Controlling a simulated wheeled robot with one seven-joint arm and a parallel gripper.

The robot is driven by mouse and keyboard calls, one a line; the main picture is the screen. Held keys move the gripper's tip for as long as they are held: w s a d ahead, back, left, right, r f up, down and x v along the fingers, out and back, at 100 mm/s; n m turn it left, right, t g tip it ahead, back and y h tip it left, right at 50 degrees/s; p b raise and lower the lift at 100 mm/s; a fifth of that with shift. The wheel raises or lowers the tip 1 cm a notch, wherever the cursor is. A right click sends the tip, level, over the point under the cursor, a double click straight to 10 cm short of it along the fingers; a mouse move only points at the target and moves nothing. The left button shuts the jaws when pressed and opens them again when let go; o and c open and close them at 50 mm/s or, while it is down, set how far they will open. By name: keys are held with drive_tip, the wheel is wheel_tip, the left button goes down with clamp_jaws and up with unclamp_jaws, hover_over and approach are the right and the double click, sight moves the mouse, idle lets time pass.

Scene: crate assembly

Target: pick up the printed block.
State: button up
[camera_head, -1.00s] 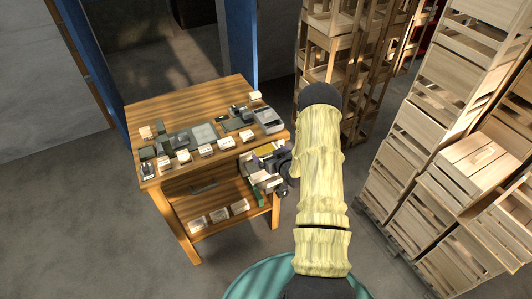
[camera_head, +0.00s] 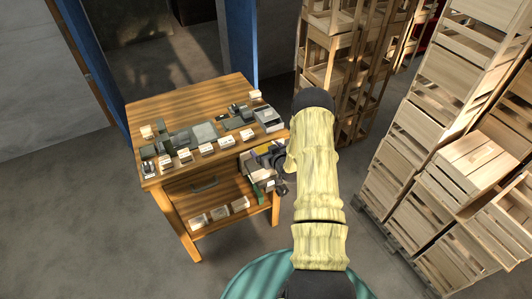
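Several small pale blocks lie along the front of the wooden table's top, among them one near the middle (camera_head: 206,149) and one at the right (camera_head: 247,134). More pale blocks (camera_head: 220,213) sit on the lower shelf. The print on any of them is too small to make out, so I cannot tell which is the printed block. My gripper (camera_head: 262,176) is at the table's front right corner, by light and green items there. My arm partly covers it. I cannot tell whether its fingers are open or hold anything.
The wooden table (camera_head: 180,95) carries grey and dark green parts, with a grey tray (camera_head: 268,117) at the right. Stacked wooden crates (camera_head: 400,140) stand close on the right. A crate shelf (camera_head: 330,60) is behind my arm. The floor left of the table is clear.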

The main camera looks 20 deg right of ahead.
sight(265, 150)
drive_tip(key=shift+c, duration=0.6)
wheel_tip(265, 150, up, 10)
drive_tip(key=p, duration=0.5)
drive_tip(key=shift+a, duration=0.3)
drive_tip(key=s+a, duration=0.6)
drive_tip(key=a, duration=0.2)
drive_tip(key=s+a, duration=0.5)
drive_tip(key=a, duration=0.4)
drive_tip(key=shift+s+f+b, duration=0.3)
drive_tip(key=shift+s+b, duration=0.05)
drive_tip(key=shift+a, duration=0.1)
